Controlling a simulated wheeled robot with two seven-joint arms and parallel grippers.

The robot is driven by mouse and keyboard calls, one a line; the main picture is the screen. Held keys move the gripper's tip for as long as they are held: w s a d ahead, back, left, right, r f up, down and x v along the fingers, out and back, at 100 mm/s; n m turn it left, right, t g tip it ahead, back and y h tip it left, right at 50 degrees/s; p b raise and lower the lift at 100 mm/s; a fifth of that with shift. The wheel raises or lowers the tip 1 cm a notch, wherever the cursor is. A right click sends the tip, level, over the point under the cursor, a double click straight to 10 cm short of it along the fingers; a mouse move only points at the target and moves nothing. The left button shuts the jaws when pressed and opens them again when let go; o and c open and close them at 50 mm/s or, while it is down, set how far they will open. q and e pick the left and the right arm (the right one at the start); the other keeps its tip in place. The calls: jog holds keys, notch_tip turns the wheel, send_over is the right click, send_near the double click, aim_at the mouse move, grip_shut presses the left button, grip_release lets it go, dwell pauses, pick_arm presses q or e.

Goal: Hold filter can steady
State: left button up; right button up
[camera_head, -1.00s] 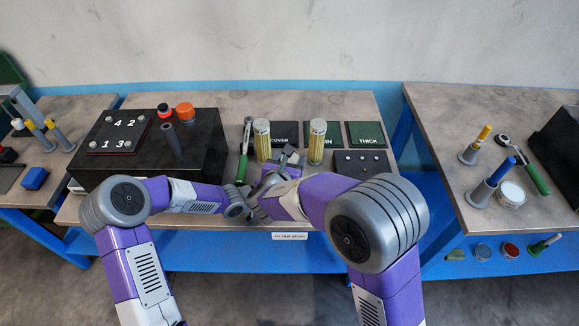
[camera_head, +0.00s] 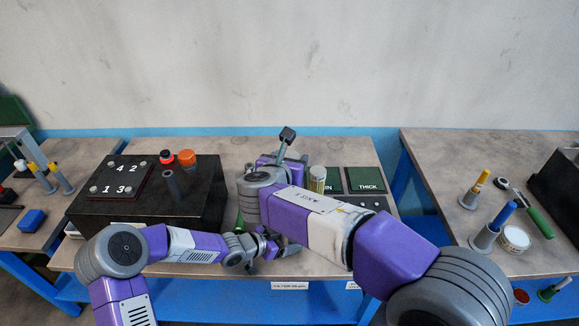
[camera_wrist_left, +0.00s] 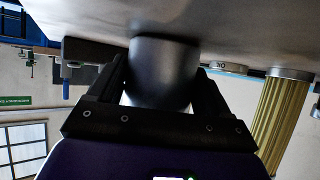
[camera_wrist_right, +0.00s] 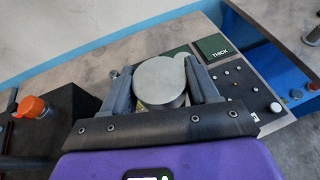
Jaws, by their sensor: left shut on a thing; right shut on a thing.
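The filter can (camera_wrist_left: 160,62), a plain grey cylinder, is between the fingers of my left gripper (camera_wrist_left: 160,88) in the left wrist view. That view is upside down, and the can touches the bench top. In the head view my left gripper (camera_head: 268,246) is low at the bench's front, and the can is mostly hidden. My right gripper (camera_wrist_right: 160,88) is shut on a filter element (camera_wrist_right: 160,78). Its round grey end cap shows, with a little yellowish side below. In the head view the right arm hides this element. Another yellow pleated filter element (camera_head: 317,180) stands upright to the right.
A black box (camera_head: 200,200) with a numbered plate (camera_head: 126,176) stands on the left. The THICK pad (camera_head: 363,180) and a dark panel with knobs (camera_wrist_right: 245,90) lie to the right. Side benches (camera_head: 450,160) flank the middle one, with gaps between.

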pick_arm(q)
jog(key=o, duration=1.8)
jog(key=shift+c, duration=0.2)
jog(key=v, duration=1.2)
jog(key=shift+s, duration=0.1)
